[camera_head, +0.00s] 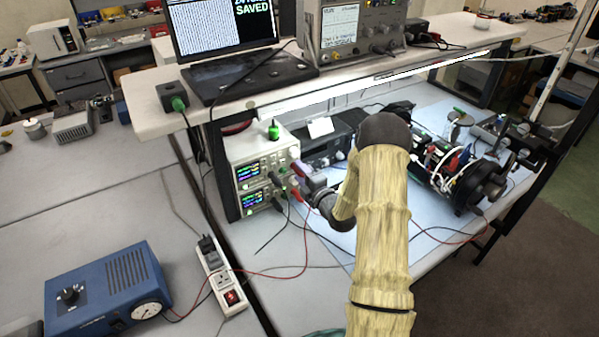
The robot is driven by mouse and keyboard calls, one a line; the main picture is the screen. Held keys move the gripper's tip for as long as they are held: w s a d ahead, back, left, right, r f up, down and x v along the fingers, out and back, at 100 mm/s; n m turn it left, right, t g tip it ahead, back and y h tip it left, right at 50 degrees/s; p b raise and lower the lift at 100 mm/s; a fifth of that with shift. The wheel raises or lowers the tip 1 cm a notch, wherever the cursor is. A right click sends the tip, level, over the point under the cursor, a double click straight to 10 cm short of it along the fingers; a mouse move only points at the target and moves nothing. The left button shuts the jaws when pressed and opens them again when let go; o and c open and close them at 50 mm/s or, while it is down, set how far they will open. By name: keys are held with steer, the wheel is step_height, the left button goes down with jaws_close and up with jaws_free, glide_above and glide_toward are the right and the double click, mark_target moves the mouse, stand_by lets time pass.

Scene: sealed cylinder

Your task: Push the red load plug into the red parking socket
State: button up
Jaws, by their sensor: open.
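My gripper (299,182) is at the front of two stacked bench instruments (262,160), reaching in from the right. It is open; its fingers are small and partly merge with the plugs and leads there. A red plug (297,193) with a red lead shows just below and beside the fingers, close to the lower instrument's front. I cannot tell whether it touches the fingers or sits in a socket. The red parking socket cannot be made out; it may be hidden behind the gripper. A cylinder assembly (455,175) with a black end flange lies on the right of the blue mat.
Black and red leads hang from the instruments across the bench. A power strip (222,277) and a blue box with a gauge (108,290) stand at the left. A shelf (330,75) with a laptop and an oscilloscope overhangs the instruments. The blue mat (425,262) is partly clear.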

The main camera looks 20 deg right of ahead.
mark_target(303, 177)
steer(key=shift+b, duration=0.55)
jaws_close()
steer(key=shift+s+f, duration=0.1)
steer(key=shift+s, duration=0.05)
steer(key=shift+s+d+b, duration=0.2)
steer(key=shift+s+b, duration=0.3)
steer(key=shift+s, duration=0.45)
steer(key=shift+s+d+b, duration=0.15)
steer(key=shift+s+b, duration=0.4)
steer(key=shift+s, duration=0.4)
steer(key=shift+s+d+b, duration=0.2)
steer(key=shift+s+b, duration=0.3)
steer(key=shift+s, duration=0.45)
steer(key=shift+a, duration=0.1)
